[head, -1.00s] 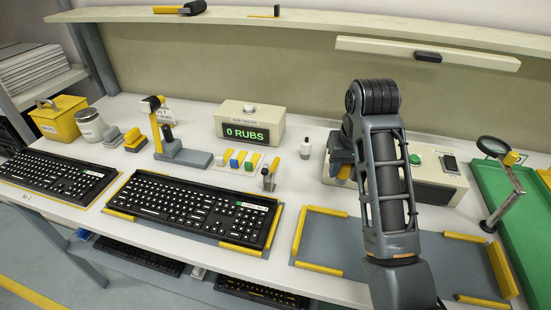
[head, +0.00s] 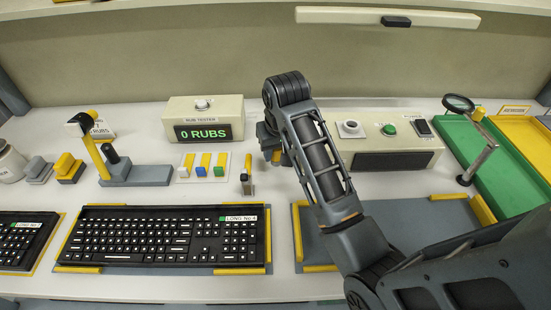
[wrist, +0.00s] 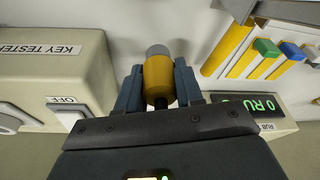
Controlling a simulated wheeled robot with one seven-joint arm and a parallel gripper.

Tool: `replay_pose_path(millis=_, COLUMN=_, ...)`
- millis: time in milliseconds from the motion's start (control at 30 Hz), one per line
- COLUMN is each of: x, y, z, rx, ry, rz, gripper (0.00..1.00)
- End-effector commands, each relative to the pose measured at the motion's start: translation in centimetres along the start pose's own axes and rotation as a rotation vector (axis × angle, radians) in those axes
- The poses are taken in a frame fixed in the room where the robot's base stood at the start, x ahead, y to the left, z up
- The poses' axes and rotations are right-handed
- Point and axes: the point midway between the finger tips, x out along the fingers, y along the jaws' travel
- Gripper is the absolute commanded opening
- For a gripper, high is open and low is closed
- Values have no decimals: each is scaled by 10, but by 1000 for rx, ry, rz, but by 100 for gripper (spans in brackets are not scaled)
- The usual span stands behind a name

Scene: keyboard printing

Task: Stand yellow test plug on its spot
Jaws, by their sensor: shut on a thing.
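The yellow test plug (wrist: 158,78) is a yellow cylinder with a grey end and a dark narrow part, held between the two blue-grey fingers of my gripper (wrist: 158,88) in the wrist view. In the head view my gripper (head: 268,142) is at the gap between the rub tester and the key tester, and only a sliver of yellow (head: 276,157) shows below it. The key tester (head: 398,160) is a cream box with a white round part, a green button and a switch. It also shows in the wrist view (wrist: 55,75). I cannot make out the plug's spot.
The rub tester (head: 203,106) reads 0 RUBS. A card with white, blue and green-tipped sticks (head: 204,172) and a small upright tool (head: 246,178) stand before it. A keyboard (head: 165,238) lies in front. A magnifier (head: 458,104) and green tray (head: 482,152) are right.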

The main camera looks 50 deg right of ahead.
Motion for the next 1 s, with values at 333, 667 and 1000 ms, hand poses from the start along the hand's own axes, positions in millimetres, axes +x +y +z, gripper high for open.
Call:
replay_pose_path(millis=333, x=30, y=0, z=9, rx=1, ry=-2, rz=0, gripper=1)
replay_pose_path(millis=667, x=32, y=0, z=10, rx=1, ry=-2, rz=1, gripper=40)
replay_pose_path(millis=1000, x=32, y=0, z=9, rx=1, ry=-2, rz=1, gripper=63)
